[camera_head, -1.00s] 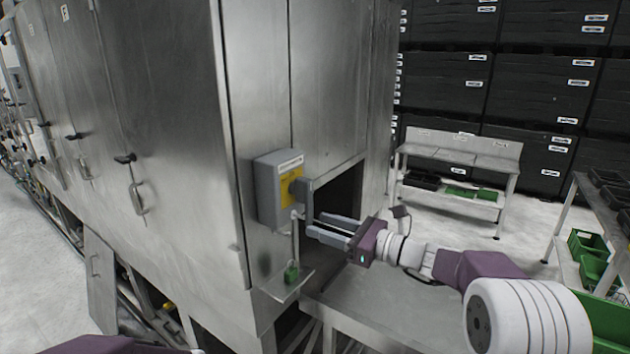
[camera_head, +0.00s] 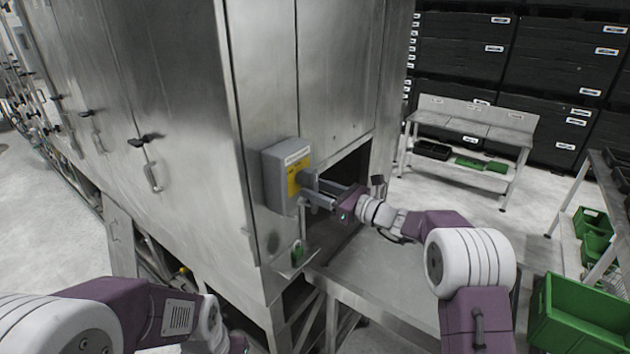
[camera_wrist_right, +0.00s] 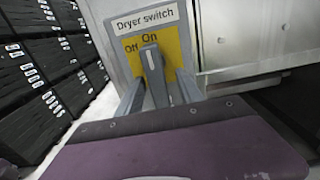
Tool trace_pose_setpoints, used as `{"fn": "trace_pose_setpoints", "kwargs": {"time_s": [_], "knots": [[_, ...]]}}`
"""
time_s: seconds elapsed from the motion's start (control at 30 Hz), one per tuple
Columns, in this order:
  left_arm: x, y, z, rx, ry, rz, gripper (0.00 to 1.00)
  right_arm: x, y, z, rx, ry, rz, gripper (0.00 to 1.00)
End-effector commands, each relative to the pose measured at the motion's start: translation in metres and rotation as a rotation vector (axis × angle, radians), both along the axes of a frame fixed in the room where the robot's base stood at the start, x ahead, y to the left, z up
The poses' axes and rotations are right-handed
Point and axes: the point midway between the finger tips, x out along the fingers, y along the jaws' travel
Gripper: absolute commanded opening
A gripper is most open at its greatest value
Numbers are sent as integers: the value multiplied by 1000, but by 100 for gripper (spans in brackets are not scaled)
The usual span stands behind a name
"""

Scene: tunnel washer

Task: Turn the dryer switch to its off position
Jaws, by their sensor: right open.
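The dryer switch is a grey box (camera_head: 278,178) with a yellow plate (camera_head: 293,179) on the corner of the steel machine. In the right wrist view the yellow plate (camera_wrist_right: 178,48) reads "Off" at the left and "On" at the top. The grey switch handle (camera_wrist_right: 153,66) points up, near "On". My right gripper (camera_head: 316,188) is at the switch front, open. Its fingers (camera_wrist_right: 160,84) lie on either side of the handle; contact cannot be told. My left arm is at the bottom left, its fingers out of frame.
A dark opening (camera_head: 340,190) and a steel ledge (camera_head: 385,285) lie to the right. A low bench (camera_head: 470,140), black crates (camera_head: 560,60) and a green bin (camera_head: 580,310) stand farther right.

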Motion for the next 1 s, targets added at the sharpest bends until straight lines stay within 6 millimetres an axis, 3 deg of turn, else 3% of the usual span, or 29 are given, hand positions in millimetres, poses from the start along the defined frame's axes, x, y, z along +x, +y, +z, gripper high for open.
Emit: {"fn": "trace_pose_setpoints", "kwargs": {"time_s": [0.33,0.47,0.5,1.0], "knots": [[0,0,4,0,0,0,36,4,6,-1,-1,0,0,41],[0,0,4,0,0,0,36,4,6,-1,-1,-1,0,5],[0,0,4,0,0,0,36,4,6,-1,-1,-1,-1,0],[0,0,4,0,0,0,36,4,6,0,0,-1,-1,0]]}}
